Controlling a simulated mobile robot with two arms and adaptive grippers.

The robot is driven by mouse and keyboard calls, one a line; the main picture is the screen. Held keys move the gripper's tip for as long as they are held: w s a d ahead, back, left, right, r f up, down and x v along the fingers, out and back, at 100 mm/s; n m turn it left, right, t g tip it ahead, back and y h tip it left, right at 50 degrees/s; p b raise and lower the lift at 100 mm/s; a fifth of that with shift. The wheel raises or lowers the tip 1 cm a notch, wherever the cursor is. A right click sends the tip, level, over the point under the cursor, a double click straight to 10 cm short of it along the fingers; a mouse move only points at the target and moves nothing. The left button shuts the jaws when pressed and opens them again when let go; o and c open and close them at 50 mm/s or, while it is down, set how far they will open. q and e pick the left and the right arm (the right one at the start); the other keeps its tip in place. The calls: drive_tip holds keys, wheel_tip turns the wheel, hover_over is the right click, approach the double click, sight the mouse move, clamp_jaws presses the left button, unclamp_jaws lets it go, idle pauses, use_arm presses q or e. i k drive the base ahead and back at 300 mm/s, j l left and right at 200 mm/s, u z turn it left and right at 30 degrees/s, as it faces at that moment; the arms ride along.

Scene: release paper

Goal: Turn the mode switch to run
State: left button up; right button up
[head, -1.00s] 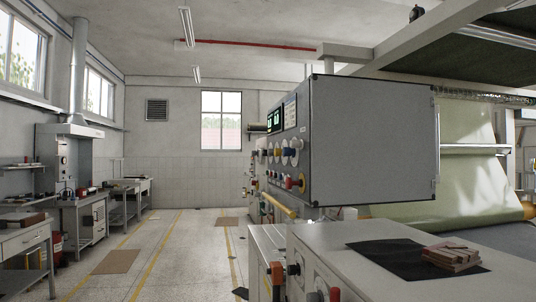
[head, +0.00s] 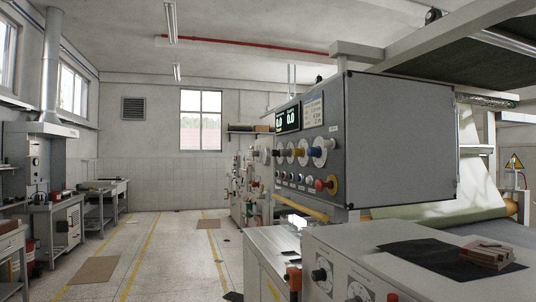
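A grey control box (head: 400,140) stands right of centre, its panel face seen at an angle. The panel has green-digit displays (head: 287,118) at the top. A row of rotary knobs on pale dials (head: 322,151) runs below them. A lower cabinet also carries dark knobs on white dials (head: 321,275). Neither gripper is in view.
A yellow bar (head: 300,207) juts out under the box. The cabinet top (head: 345,237) bears a black mat (head: 395,250) and wooden blocks (head: 487,255). The floor aisle (head: 165,245) at left is open, with a brown mat (head: 95,270). Benches line the left wall.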

sight(284, 152)
drive_tip(key=i+j+z, duration=0.1)
drive_tip(key=i+j, duration=0.6)
drive_tip(key=j, duration=0.15)
drive_tip(key=i+j+z, duration=0.15)
drive_tip(key=i+j, duration=0.2)
drive_tip(key=i+j+z, duration=0.1)
drive_tip(key=i+j, duration=0.25)
drive_tip(key=j, duration=0.2)
